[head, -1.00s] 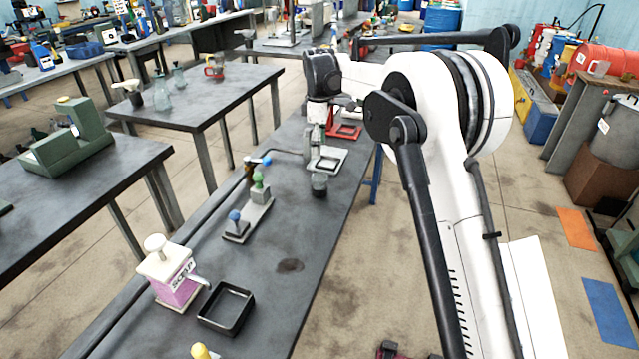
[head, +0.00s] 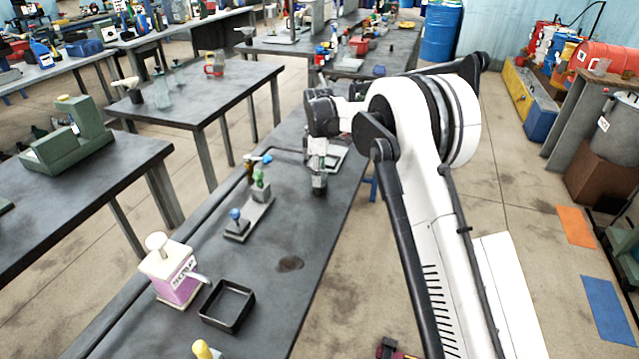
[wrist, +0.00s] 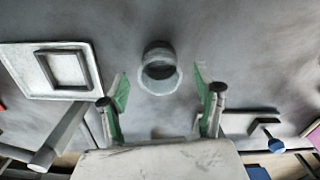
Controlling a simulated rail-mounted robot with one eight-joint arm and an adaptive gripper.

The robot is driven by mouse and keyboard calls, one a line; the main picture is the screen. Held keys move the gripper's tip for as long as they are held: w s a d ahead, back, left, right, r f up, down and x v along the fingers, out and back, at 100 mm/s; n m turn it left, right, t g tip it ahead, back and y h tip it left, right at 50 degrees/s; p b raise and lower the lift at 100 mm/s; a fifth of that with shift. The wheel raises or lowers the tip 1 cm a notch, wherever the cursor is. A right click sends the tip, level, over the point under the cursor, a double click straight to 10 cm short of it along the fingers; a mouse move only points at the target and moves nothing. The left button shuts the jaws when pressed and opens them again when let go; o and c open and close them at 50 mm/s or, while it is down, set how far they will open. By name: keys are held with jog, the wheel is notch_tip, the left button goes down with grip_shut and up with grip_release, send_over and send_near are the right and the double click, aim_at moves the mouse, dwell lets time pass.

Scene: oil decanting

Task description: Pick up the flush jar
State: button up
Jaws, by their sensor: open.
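The likely flush jar, a small round dark glass jar (head: 319,190), stands on the long grey bench, partly covered by my gripper in the head view. In the wrist view the jar (wrist: 160,67) shows from above, with a pale rim and a dark inside. My gripper (wrist: 161,88) is open and empty, its green-padded fingers spread left and right. The jar lies just beyond the fingertips, near the middle of the gap. In the head view my gripper (head: 318,165) is directly above the jar; whether it touches cannot be told.
A pale stand base (wrist: 85,55) lies left of the jar in the wrist view. A rack with blue and green knobs (head: 258,213), a soap dispenser (head: 170,270) and a black square tray (head: 228,306) stand nearer on the bench. Bare bench lies around the dark stain (head: 290,264).

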notch_tip(320, 180, down, 3)
jog(key=shift+f, duration=0.15)
jog(key=c, duration=1.3)
jog(key=shift+c, duration=0.2)
